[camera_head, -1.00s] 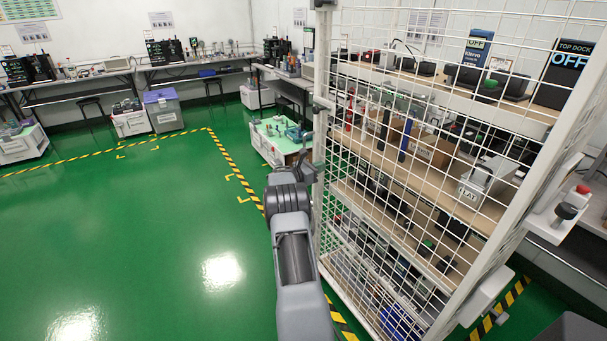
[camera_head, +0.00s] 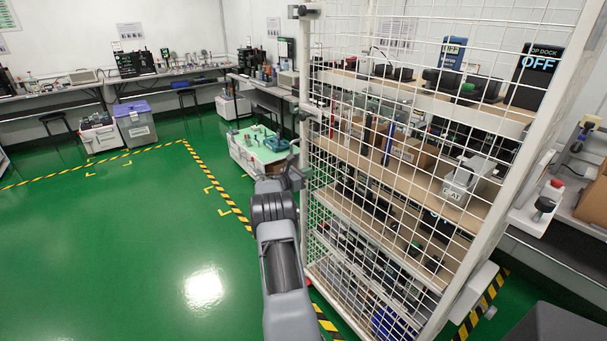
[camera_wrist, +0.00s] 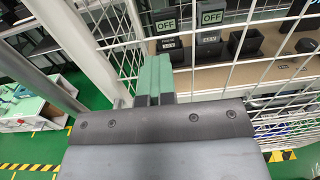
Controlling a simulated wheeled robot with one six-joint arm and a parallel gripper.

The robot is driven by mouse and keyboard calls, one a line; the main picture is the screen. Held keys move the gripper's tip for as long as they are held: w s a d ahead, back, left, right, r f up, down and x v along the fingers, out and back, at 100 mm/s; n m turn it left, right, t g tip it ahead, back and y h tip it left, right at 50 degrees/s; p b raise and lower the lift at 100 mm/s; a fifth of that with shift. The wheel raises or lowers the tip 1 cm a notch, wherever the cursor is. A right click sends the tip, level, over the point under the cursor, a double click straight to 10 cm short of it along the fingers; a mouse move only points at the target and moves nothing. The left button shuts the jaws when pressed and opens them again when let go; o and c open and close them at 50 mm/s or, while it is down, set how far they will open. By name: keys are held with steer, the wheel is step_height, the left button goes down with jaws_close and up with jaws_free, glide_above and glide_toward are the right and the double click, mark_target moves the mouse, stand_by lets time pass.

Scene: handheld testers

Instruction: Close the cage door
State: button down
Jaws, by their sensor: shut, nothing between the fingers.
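The cage door (camera_head: 370,137) is a white wire-mesh panel in a white frame, standing upright in front of stocked shelves in the head view. Its left upright (camera_head: 304,70) carries dark fittings. I cannot tell how wide any gap at its edge is. My gripper (camera_head: 298,178) is beside the lower part of that left upright. In the wrist view, my gripper's green fingers (camera_wrist: 159,72) are together and empty, with white mesh (camera_wrist: 115,40) close behind them. Whether they touch the door is unclear.
Shelves (camera_head: 430,190) hold boxes and devices behind the mesh. A white-and-green cart (camera_head: 258,150) stands beyond my arm. Benches (camera_head: 165,85) and a lidded grey bin (camera_head: 135,125) line the back. Green floor at left is open, marked by striped tape (camera_head: 210,180).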

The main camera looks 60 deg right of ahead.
steer(key=v, duration=1.4)
steer(key=shift+s, duration=0.2)
steer(key=s+a+f+m+y, duration=0.3)
steer(key=s+f+m+y, duration=0.1)
steer(key=f, duration=0.3)
steer(key=s+a+r+m+y+p, duration=0.1)
steer(key=s+a+m+y, duration=0.25)
steer(key=a, duration=0.45)
steer(key=s+a+r+m+t+y+p, duration=0.2)
steer(key=a+r, duration=0.5)
steer(key=a, duration=0.4)
steer(key=s+a+r+m+t+y+p, duration=0.2)
steer(key=s+a+r+t+y+p, duration=0.2)
steer(key=a+r, duration=0.3)
steer(key=s+a+r+m+t+y+p, duration=0.2)
steer(key=a+r, duration=0.5)
steer(key=a, duration=0.7)
steer(key=shift+s+a+r+t+y+p, duration=0.35)
steer(key=shift+s+t+y+p, duration=0.2)
steer(key=shift+s+t+y, duration=0.3)
steer(key=shift+d+m, duration=0.15)
steer(key=shift+m, duration=0.1)
